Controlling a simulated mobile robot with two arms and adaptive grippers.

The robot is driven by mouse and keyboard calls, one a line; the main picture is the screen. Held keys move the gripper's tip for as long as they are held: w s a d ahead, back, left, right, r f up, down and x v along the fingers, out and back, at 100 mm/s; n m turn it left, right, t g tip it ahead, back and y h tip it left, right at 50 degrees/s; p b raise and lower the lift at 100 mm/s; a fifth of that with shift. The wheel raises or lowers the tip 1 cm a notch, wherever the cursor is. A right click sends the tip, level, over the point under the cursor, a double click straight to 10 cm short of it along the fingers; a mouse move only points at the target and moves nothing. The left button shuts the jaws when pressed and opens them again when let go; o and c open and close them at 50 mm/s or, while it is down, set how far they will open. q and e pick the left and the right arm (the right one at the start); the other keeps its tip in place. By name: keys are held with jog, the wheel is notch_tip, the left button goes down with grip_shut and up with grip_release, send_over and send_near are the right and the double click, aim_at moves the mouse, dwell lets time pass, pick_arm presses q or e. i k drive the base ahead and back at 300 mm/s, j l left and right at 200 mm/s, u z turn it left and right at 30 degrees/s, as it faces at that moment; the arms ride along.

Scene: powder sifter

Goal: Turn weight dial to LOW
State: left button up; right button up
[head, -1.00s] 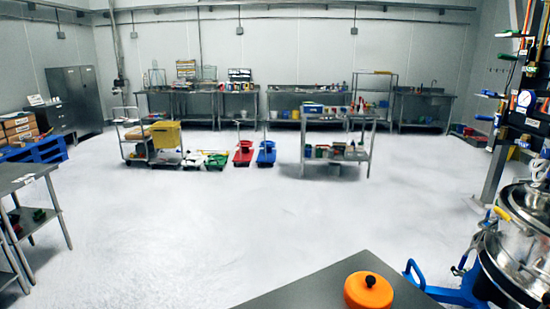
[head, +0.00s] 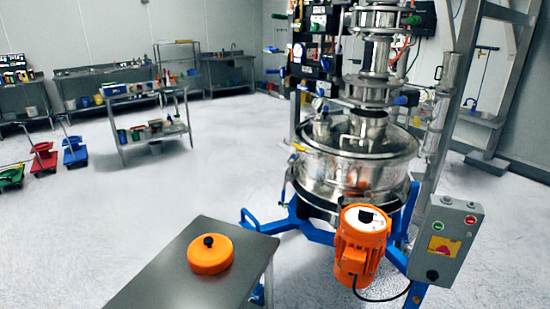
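An orange motor (head: 360,245) hangs at the front of the steel sifter (head: 355,165) in the head view. On its top is a white round dial face (head: 366,220) with a dark knob in its middle, which looks like the weight dial. The markings and where the knob points are too small to read. A round orange cover (head: 210,253) with a black knob lies on the near grey table, apart from the motor. Neither of my grippers shows in the head view.
The grey metal table (head: 160,285) stands left of the motor. A blue frame (head: 300,230) supports the sifter. A grey control box (head: 446,238) with buttons stands right of the motor, and a black cable hangs below.

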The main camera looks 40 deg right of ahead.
aim_at(366, 218)
jog(key=z, duration=1.9)
